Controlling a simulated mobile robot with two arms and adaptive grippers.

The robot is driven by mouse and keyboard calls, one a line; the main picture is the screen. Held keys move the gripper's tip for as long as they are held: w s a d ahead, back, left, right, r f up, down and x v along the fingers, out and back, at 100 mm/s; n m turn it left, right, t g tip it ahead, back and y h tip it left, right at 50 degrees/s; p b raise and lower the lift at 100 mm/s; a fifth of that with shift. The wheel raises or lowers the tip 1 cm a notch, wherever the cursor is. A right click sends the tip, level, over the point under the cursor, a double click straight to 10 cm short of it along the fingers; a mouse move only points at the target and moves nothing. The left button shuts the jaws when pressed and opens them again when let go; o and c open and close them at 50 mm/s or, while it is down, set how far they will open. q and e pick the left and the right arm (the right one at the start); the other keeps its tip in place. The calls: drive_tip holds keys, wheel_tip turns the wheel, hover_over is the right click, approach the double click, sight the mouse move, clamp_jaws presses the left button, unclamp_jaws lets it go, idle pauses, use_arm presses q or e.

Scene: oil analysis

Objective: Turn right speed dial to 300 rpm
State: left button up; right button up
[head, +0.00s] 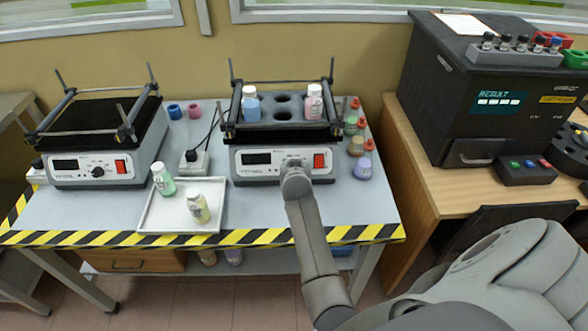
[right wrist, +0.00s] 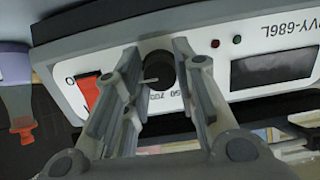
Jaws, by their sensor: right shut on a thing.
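The right shaker (head: 270,178) stands on the table with its control panel facing me. Its display (head: 257,158) is dark, with no readable number; the display (right wrist: 273,67) is dark in the right wrist view too. The black speed dial (right wrist: 160,72) with a white pointer line sits between the fingers of my right gripper (right wrist: 158,58). The fingers are shut on it from both sides. In the head view my right gripper (head: 294,168) covers the dial. My left gripper is not in view.
The red power switch (head: 319,160) is close beside my right gripper; it also shows in the right wrist view (right wrist: 90,92). A blue bottle (head: 251,108) and a pink bottle (head: 313,104) stand on the shaker. A white tray (head: 155,214) with two bottles lies to the left.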

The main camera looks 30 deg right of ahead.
drive_tip(key=o, duration=1)
drive_tip(key=shift+f, duration=0.15)
